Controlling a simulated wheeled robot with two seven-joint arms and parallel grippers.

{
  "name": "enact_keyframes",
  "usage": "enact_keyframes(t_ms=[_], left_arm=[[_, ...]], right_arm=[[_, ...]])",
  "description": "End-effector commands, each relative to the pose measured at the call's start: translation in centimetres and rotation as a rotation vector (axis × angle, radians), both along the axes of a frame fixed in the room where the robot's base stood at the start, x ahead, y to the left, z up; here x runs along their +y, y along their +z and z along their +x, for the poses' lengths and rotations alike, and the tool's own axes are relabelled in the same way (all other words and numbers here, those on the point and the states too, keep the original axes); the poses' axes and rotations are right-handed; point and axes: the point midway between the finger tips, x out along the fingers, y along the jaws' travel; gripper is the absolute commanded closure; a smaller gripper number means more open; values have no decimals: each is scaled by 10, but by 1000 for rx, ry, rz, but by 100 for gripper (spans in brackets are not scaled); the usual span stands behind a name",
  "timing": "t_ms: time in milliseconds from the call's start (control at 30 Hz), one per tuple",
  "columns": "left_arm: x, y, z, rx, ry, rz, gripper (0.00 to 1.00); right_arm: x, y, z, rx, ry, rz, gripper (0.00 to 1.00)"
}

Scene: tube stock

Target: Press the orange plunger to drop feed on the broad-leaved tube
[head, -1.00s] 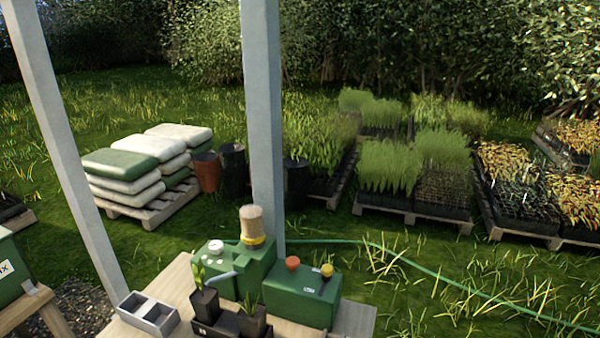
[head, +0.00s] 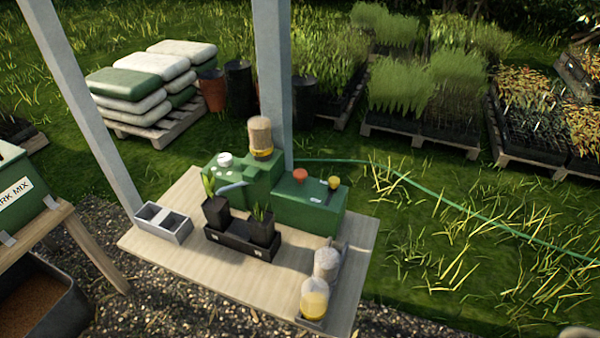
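The orange plunger (head: 300,174) stands raised on top of a green box (head: 310,208) on the wooden bench. A yellow knob (head: 334,182) is to its right. Two black plant tubes are in a black holder (head: 240,243) in front of the green machine (head: 240,180). The left tube (head: 216,211) bears upright green leaves, and a grey spout (head: 232,187) ends close to it. The right tube (head: 262,230) also bears upright leaves; at this size I cannot tell surely which is broad-leaved. Neither of my grippers is in view.
A hopper with a yellow collar (head: 262,138) rises behind the machine, near a grey post (head: 273,80). A grey two-compartment tray (head: 163,222) is at the bench's left. Yellow-banded containers (head: 315,298) stand at the front right. The bench's front middle (head: 215,262) is clear.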

Motion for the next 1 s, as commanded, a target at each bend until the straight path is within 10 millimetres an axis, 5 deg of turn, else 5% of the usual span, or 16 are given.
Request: enact_keyframes(t_ms=[300, 1000], left_arm=[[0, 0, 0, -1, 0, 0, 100], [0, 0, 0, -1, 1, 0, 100]], right_arm=[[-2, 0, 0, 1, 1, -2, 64], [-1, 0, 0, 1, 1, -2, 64]])
